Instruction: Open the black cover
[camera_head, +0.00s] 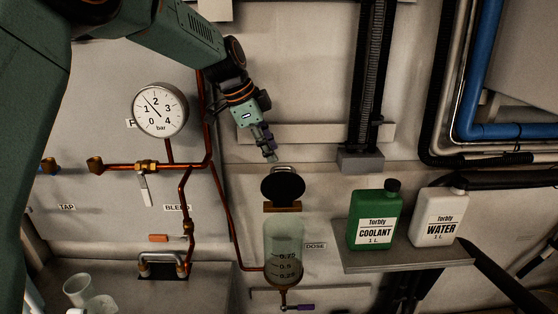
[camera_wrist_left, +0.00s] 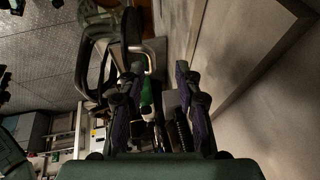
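The black cover (camera_head: 283,187) is a round disc at the top of the clear dosing vessel (camera_head: 284,242). It stands tilted up above the vessel's brown rim (camera_head: 282,207), its flat face toward the head camera. A pale metal handle (camera_head: 281,168) shows at its upper edge. My left gripper (camera_head: 268,155) is just above and left of the handle, apparently apart from it. In the left wrist view my left gripper (camera_wrist_left: 162,88) has its fingers spread with nothing held. The handle (camera_wrist_left: 150,54) and the dark cover (camera_wrist_left: 130,34) lie beyond the left finger. My right gripper is not in view.
A green coolant bottle (camera_head: 375,220) and a white water bottle (camera_head: 438,217) stand on a shelf (camera_head: 400,259) to the right. A pressure gauge (camera_head: 160,110) and copper pipes (camera_head: 188,167) are at the left. A purple-handled valve (camera_head: 299,307) sits below the vessel.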

